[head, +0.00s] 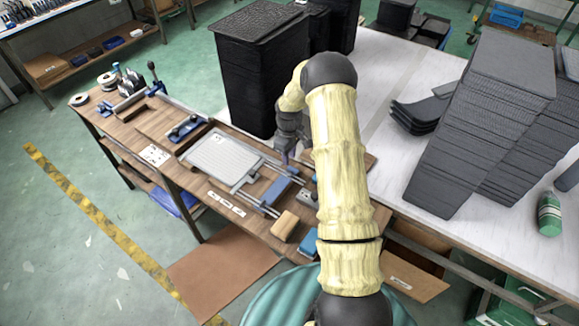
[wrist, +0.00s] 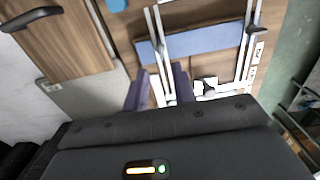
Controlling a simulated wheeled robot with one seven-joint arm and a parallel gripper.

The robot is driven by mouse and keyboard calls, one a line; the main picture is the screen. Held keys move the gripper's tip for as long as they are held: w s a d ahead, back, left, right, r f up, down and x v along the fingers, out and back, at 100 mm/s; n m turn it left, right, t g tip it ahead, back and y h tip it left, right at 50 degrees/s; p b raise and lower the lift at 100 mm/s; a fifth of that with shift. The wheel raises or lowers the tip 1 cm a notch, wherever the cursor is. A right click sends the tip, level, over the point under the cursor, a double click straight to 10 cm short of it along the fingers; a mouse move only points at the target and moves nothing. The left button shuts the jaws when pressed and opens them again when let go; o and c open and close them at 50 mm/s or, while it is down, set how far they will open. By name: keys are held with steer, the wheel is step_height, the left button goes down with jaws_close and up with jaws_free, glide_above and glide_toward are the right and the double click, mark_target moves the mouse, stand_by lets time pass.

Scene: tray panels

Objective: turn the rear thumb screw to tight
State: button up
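My gripper (head: 286,156) hangs from the arm over the back edge of the wooden bench, near the far ends of the metal rails (head: 278,168). In the wrist view its two dark fingers (wrist: 160,78) stand apart, with a strip of the fixture showing between them. A blue bar (head: 275,190) crosses the rails; it also shows in the wrist view (wrist: 200,41). A small dark knob (wrist: 208,85) sits right of the fingers, and another dark knob (wrist: 258,29) is farther right. I cannot tell for certain which is the rear thumb screw, or its setting.
A grey panel (head: 220,160) lies left of the rails. A tan block (head: 285,225) sits at the bench front. Tall black tray stacks (head: 262,85) stand behind the bench, close to my gripper. Curved black panels and a green bottle (head: 549,215) are on the white table at right.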

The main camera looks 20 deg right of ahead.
mark_target(289, 171)
step_height(289, 171, down, 7)
steer(key=shift+f+p, duration=0.2)
steer(key=shift+p, duration=0.55)
steer(key=shift+c, duration=0.2)
jaws_close()
